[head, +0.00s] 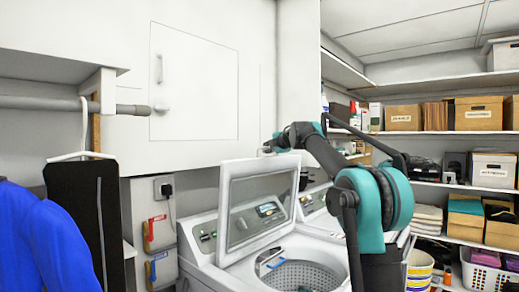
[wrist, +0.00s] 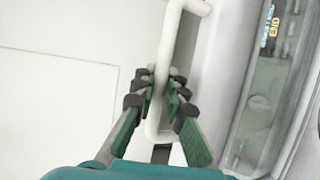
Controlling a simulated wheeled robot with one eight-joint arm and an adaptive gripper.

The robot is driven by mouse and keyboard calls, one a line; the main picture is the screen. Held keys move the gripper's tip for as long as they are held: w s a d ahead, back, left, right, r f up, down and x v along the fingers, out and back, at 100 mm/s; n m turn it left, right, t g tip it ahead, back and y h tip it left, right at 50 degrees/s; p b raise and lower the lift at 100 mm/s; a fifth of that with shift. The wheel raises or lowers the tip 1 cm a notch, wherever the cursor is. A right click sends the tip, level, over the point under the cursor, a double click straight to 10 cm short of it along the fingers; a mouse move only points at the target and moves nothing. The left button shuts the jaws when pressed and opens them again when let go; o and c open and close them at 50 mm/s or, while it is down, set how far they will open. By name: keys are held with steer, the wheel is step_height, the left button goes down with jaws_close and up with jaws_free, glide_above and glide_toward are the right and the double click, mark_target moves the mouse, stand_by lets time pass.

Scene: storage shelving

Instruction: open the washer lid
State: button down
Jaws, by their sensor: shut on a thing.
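The washer (head: 205,240) stands at the lower middle with its lid (head: 226,215) raised steeply, nearly upright. The lid has a white frame and a glass pane. The open drum (head: 300,274) shows below it, partly behind my arm. My gripper (head: 268,149) is at the top edge of the lid in the head view. In the wrist view my gripper (wrist: 160,95) has its fingers closed around a white bar handle (wrist: 172,45). The handle runs beside the lid's white edge, and the glass pane (wrist: 280,85) shows at the right.
A white wall cabinet (head: 195,85) is close behind the lid. A blue garment (head: 40,240) and a dark garment on a hanger (head: 85,200) hang at the left. Shelves with boxes (head: 478,113) and a laundry basket (head: 485,274) fill the right side.

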steer(key=shift+s+d+f, duration=0.15)
steer(key=shift+s+d, duration=0.7)
steer(key=shift+d, duration=0.2)
steer(key=c, duration=1.8)
jaws_free()
steer(key=shift+c, duration=0.2)
steer(key=v, duration=1.2)
